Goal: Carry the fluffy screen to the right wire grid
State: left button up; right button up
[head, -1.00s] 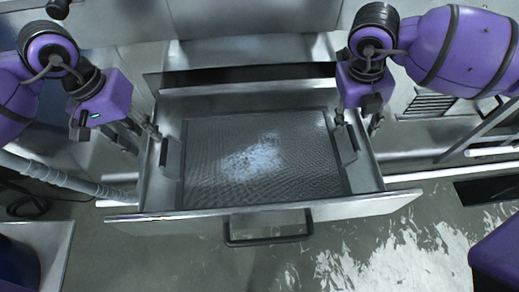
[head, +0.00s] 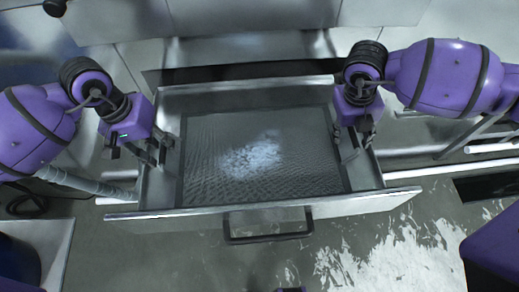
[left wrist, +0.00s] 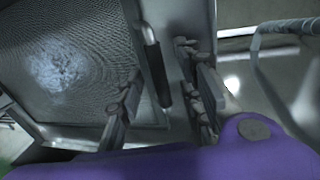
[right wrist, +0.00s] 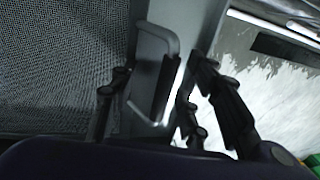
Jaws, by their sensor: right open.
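The fluffy screen (head: 215,140) is a dark-framed grey mesh with a pale patch of fluff near its middle, lying in an open metal drawer (head: 170,212). Its mesh also shows in the left wrist view (left wrist: 60,70) and the right wrist view (right wrist: 60,60). My left gripper (head: 158,152) is open, its fingers on either side of the screen's left handle (left wrist: 155,70). My right gripper (head: 356,143) is open at the right side, its fingers on either side of the right handle (right wrist: 172,75). Neither gripper is shut on a handle. I cannot identify the right wire grid.
The drawer's front has a dark pull handle (head: 268,239). Metal cabinet fronts stand behind the drawer. A pale rail (head: 455,169) runs at the right, and a ribbed hose (head: 90,186) lies at the left. The floor in front is wet and shiny.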

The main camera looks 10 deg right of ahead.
pick_arm(q)
jog(key=c, duration=0.8)
pick_arm(e)
jog(key=c, duration=0.7)
pick_arm(q)
grip_shut()
pick_arm(e)
grip_shut()
jog(key=shift+d, duration=0.1)
pick_arm(q)
jog(key=shift+a, duration=0.15)
pick_arm(e)
jog(key=shift+d, duration=0.1)
